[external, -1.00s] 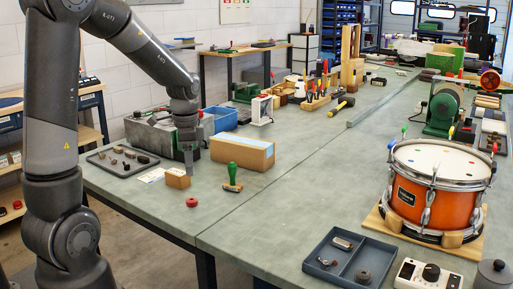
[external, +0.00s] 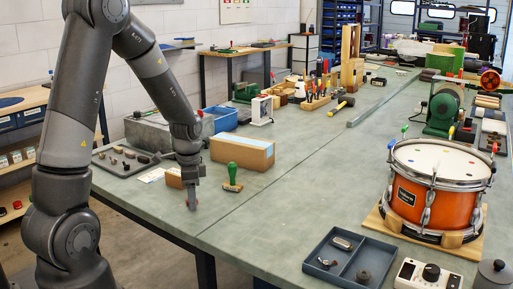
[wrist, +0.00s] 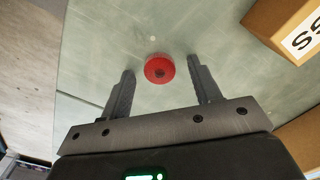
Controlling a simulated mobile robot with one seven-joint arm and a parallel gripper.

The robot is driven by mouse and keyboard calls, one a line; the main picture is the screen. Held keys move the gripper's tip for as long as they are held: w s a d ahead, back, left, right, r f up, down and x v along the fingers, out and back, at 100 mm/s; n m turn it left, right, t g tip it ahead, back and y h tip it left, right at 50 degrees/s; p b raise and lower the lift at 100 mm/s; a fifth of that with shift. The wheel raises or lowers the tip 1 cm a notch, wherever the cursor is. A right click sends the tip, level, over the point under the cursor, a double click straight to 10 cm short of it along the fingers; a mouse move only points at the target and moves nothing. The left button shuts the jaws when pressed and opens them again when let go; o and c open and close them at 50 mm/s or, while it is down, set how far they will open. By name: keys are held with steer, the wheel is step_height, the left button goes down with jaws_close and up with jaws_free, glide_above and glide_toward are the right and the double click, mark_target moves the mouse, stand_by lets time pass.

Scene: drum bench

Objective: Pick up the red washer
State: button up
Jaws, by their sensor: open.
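In the wrist view my gripper (wrist: 160,80) is open, with one finger to each side of the washer near the fingertips. Bench surface shows between the washer and each finger. In the external view my gripper (external: 191,206) points down at the washer's place near the front edge. The fingers mostly hide the washer there. Whether the fingertips are at the washer's height I cannot tell.
A small cardboard block (external: 174,178) stands close left of my gripper; a box with printed letters (wrist: 290,25) shows at the wrist view's upper right. A larger carton (external: 243,152) and a green-handled stamp (external: 232,178) stand behind right.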

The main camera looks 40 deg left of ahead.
steer(key=shift+c, duration=0.6)
steer(key=c, duration=0.9)
steer(key=shift+r, duration=0.1)
steer(key=shift+c, duration=0.3)
